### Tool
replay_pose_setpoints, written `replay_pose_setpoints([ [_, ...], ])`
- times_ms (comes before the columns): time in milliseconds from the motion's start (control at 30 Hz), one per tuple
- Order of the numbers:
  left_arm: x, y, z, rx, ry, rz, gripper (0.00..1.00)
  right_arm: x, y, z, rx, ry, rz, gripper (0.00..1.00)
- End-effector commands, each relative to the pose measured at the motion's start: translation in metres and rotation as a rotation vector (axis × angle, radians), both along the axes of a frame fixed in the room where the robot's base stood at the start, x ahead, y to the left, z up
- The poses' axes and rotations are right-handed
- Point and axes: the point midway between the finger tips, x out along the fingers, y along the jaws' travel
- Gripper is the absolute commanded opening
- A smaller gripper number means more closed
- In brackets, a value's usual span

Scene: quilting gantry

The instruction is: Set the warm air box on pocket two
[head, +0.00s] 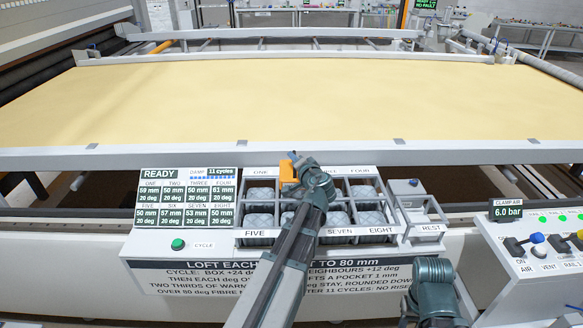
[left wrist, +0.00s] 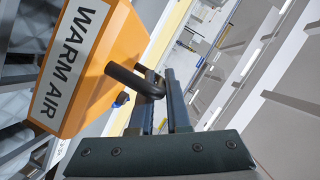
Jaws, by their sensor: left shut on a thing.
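The warm air box (head: 287,172) is orange. In the left wrist view its WARM AIR label (left wrist: 70,58) faces the camera, and the box is tilted in that picture. My left gripper (left wrist: 160,88) is shut on its black handle (left wrist: 133,80). In the head view my left gripper (head: 293,158) and the box are over the back row of the pocket grid, between labels ONE (head: 261,172) and FOUR (head: 360,173). My arm hides the TWO and SIX labels and most of pocket two. I cannot tell the box's height above the grid.
The grid (head: 375,205) holds grey quilted pads. To its right is an empty-looking REST stand (head: 428,215). A READY display (head: 187,200) and green CYCLE button (head: 178,244) are left. A clamp air panel (head: 535,250) is far right. A white rail (head: 190,158) runs behind.

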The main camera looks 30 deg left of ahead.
Motion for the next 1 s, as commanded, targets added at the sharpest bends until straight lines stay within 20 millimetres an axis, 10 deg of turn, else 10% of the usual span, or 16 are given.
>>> replay_pose_setpoints([
  [800,0.003,0.012,-0.039,0.001,0.0,0.001,0.0,0.0,0.0,-0.04,0.0,0.0,0.0,0.5],
  [833,0.002,0.012,-0.039,0.001,0.0,0.001,0.18,0.0,0.0,-0.039,0.0,0.0,0.0,0.5],
  [1000,0.003,0.012,-0.038,0.0,0.0,0.0,0.45,0.0,0.0,-0.038,0.0,0.0,0.0,0.5],
])
